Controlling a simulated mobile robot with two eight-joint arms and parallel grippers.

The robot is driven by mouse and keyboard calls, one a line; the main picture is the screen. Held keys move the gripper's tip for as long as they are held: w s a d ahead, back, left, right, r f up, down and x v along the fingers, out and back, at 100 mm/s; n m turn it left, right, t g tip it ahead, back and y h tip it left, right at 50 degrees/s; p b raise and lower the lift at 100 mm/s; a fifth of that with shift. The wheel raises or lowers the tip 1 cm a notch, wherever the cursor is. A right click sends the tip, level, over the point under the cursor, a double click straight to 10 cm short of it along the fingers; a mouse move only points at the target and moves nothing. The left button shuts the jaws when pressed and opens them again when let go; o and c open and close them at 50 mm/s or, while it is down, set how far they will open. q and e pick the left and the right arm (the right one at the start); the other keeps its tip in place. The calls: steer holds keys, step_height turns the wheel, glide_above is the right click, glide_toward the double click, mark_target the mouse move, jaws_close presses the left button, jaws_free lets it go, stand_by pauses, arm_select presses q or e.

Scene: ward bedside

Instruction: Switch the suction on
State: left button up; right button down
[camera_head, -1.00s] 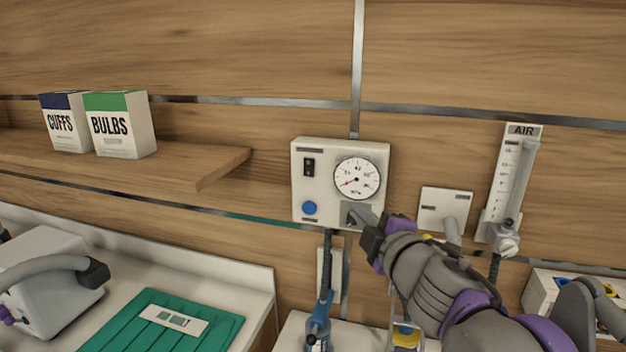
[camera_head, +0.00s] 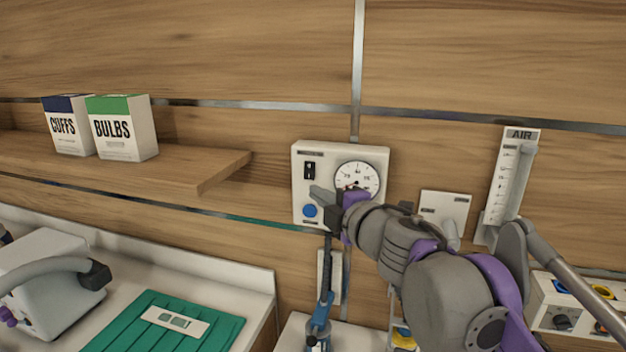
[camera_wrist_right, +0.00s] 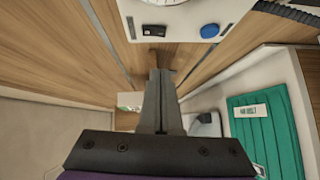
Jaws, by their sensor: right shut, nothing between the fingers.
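The white suction unit (camera_head: 341,150) is on the wood wall, with a black rocker switch (camera_head: 309,170), a round gauge (camera_head: 357,179) and a blue knob (camera_head: 310,211). My right gripper (camera_head: 317,192) is shut and empty in front of the unit's left half, its tips between the switch and the knob in the picture. I cannot tell whether it touches the unit. It hides part of the gauge and the unit's lower right. In the right wrist view the shut fingers (camera_wrist_right: 160,78) point below the switch (camera_wrist_right: 154,31) and knob (camera_wrist_right: 209,31). My left gripper is not in view.
A wooden shelf (camera_head: 190,172) with CUFFS (camera_head: 68,127) and BULBS (camera_head: 122,130) boxes juts out at left. A white plate (camera_head: 444,206) and AIR flowmeter (camera_head: 508,185) are at right. A dark hose (camera_head: 327,260) hangs below the unit. Green cloth (camera_head: 165,330) lies lower left.

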mark_target(306, 178)
steer(key=w, duration=0.2)
steer(key=w+a, duration=0.1)
steer(key=w, duration=0.2)
steer(key=w+p, duration=0.1)
steer(key=w, duration=0.1)
steer(key=shift+w+a+f, duration=0.15)
steer(key=shift+a+f, duration=0.05)
steer(key=shift+f, duration=0.15)
steer(key=shift+w+d+f, duration=0.15)
steer(key=shift+w+d, duration=0.05)
steer(key=shift+w, duration=0.3)
steer(key=shift+w+d+f, duration=0.1)
steer(key=shift+w, duration=0.1)
